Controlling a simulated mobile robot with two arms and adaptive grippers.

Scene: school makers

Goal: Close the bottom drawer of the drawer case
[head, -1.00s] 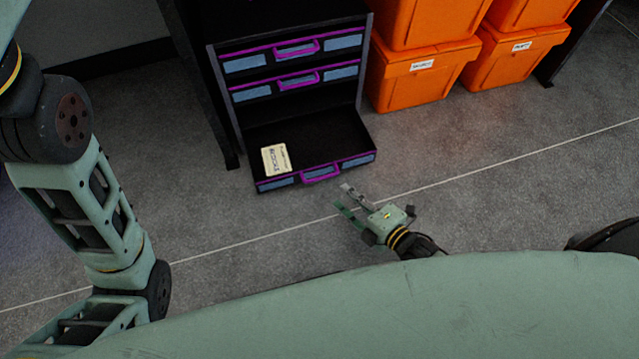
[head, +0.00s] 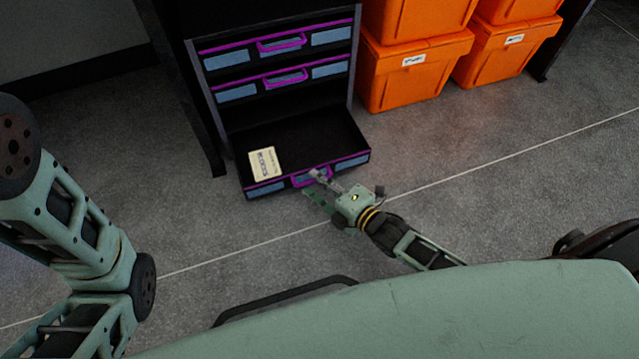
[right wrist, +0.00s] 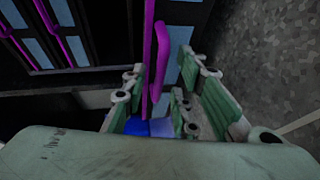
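The black drawer case (head: 222,120) stands on the floor with purple trim and blue label panels. Its bottom drawer (head: 325,135) is pulled out, with a cream labelled card or booklet (head: 265,163) lying inside at the left. The drawer's purple handle (head: 300,181) is at the middle of its front. My right gripper (head: 314,186) is at this handle, its fingers apart. In the right wrist view the purple handle (right wrist: 161,55) shows beyond and between the open fingers; contact cannot be told. My left arm shows at the left in the head view, but its gripper is out of frame.
The two drawers above (head: 280,83) are shut. Orange bins (head: 415,75) stand stacked to the right of the case. A dark upright post (head: 205,130) stands close at its left. The grey floor in front and to the right is clear.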

